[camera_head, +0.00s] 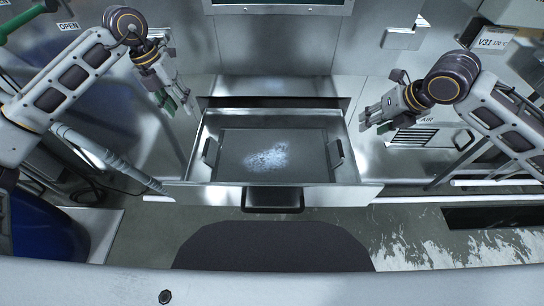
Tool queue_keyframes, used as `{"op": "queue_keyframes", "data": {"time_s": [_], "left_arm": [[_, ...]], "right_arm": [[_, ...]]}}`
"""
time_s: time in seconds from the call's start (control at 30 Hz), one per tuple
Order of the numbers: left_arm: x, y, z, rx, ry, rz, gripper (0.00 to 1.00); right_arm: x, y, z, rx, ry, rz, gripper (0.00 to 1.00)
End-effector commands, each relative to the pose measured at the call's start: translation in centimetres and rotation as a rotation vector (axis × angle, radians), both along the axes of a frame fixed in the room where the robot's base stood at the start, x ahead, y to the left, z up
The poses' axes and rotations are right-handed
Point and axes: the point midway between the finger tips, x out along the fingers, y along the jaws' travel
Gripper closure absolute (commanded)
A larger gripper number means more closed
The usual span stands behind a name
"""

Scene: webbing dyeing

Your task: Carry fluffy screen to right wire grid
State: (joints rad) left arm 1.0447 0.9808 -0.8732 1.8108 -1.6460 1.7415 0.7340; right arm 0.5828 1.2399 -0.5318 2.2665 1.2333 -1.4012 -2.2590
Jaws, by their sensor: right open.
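The screen (232,146) is a flat dark grey panel lying in an open metal drawer (196,172), with pale bluish fluff (268,158) on its middle. It has a dark upright handle on its left side (210,150) and another on its right side (335,153). My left gripper (176,103) is open and empty, above and to the left of the drawer. My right gripper (369,117) is open and empty, above and to the right of it. Neither touches the screen. I cannot make out a wire grid.
The drawer front has a dark pull handle (272,200). A blue barrel (42,228) stands at lower left. A vented grey unit marked AIR (414,136) is at right. A green lever (22,20) is at upper left. Floor shows in front of the drawer.

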Motion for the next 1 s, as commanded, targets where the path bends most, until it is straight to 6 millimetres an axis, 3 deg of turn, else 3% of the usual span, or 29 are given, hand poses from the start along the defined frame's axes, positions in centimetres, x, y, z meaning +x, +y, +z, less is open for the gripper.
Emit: {"op": "queue_keyframes", "data": {"time_s": [0.6, 1.0], "left_arm": [[0.0, 0.0, -5.7, 0.0, 0.0, 0.0, 0.6], [0.0, 0.0, -6.6, 0.0, 0.0, 0.0, 0.6]], "right_arm": [[0.0, 0.0, -5.7, 0.0, 0.0, 0.0, 0.6], [0.0, 0.0, -6.6, 0.0, 0.0, 0.0, 0.6]]}}
